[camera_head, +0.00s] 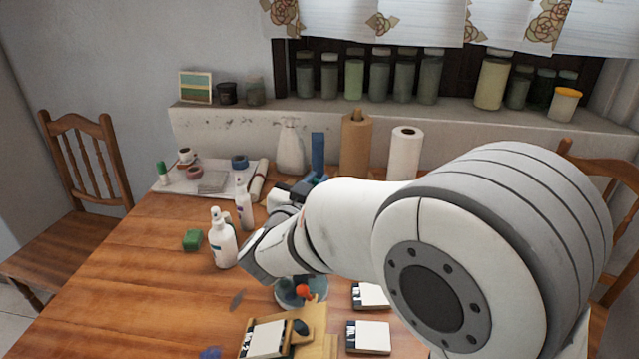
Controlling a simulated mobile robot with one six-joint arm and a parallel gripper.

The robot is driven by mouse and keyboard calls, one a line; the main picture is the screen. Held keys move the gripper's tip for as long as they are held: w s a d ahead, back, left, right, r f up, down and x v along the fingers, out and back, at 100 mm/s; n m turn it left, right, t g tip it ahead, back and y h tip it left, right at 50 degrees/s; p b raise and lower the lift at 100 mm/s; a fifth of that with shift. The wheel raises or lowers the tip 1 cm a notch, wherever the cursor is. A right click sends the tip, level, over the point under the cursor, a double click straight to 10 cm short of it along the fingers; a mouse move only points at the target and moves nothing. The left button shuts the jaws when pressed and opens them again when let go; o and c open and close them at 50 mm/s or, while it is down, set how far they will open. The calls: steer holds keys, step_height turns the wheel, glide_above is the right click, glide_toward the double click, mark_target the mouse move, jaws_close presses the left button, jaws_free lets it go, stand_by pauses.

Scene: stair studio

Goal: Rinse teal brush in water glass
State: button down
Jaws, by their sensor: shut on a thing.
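My arm reaches in from the right, and its wrist hangs over the middle of the wooden table. My gripper's jaws and whatever they hold are hidden behind the wrist. I cannot make out a teal brush. A round, clear-looking container (317,303) stands just below the wrist, partly covered by it. Rounded orange-red and dark teal things show at its top. I cannot tell whether this is the water glass or whether those things are brushes.
White bottles (222,245) and a green block (192,240) stand left of my wrist. A wooden board (315,325) and white-topped boxes (368,338) lie at the front. A white tray (165,189), paper towel roll (404,155) and blue upright object (318,152) stand behind. The left-front tabletop is mostly clear.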

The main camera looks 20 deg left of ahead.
stand_by(0.3)
step_height(320, 180, up, 5)
steer(key=p, duration=0.4)
stand_by(0.5)
steer(key=shift+s, duration=0.15)
